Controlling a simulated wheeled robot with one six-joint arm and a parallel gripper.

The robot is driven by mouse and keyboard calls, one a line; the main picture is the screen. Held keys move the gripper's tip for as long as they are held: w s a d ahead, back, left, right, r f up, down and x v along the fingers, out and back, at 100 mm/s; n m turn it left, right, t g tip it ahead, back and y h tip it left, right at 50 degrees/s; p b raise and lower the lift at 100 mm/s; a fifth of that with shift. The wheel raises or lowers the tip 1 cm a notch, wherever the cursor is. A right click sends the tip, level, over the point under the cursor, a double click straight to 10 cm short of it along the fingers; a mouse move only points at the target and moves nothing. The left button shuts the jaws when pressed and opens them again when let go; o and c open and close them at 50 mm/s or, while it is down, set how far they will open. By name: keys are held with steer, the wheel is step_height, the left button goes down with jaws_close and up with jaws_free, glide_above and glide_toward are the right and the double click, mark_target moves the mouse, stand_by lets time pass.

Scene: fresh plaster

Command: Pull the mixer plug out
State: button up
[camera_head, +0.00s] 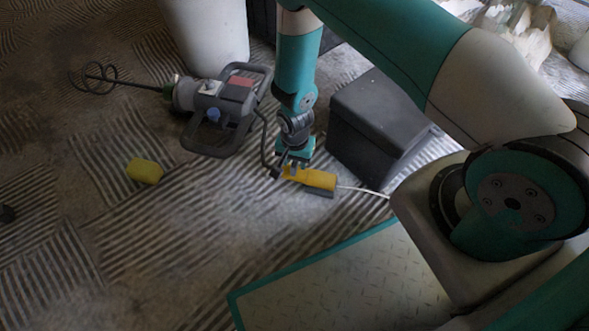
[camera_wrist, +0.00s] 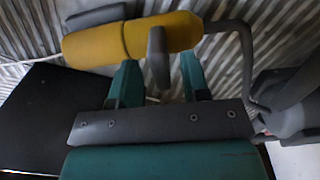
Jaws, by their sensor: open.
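The mixer (camera_head: 222,108) lies on its side at the left, and its dark cable (camera_head: 264,135) runs down to the yellow plug (camera_head: 290,172). The cable also shows in the wrist view (camera_wrist: 246,58). The plug meets a yellow socket (camera_head: 318,179), whose white lead (camera_head: 362,190) runs right. In the wrist view the plug (camera_wrist: 176,30) and socket (camera_wrist: 90,45) join at a seam. A dark grey tab (camera_wrist: 157,58) stands out from the plug. My gripper (camera_head: 294,163) is open just above the plug, its teal fingers (camera_wrist: 158,72) apart on either side of the tab.
A dark box (camera_head: 370,120) stands close right of my gripper. A pale bucket (camera_head: 207,40) stands behind the mixer. A yellow sponge-like block (camera_head: 145,171) lies at the left. The ridged floor in front of the plug is clear.

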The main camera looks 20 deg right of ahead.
steer(key=shift+f+b, duration=0.4)
steer(key=shift+f, duration=0.8)
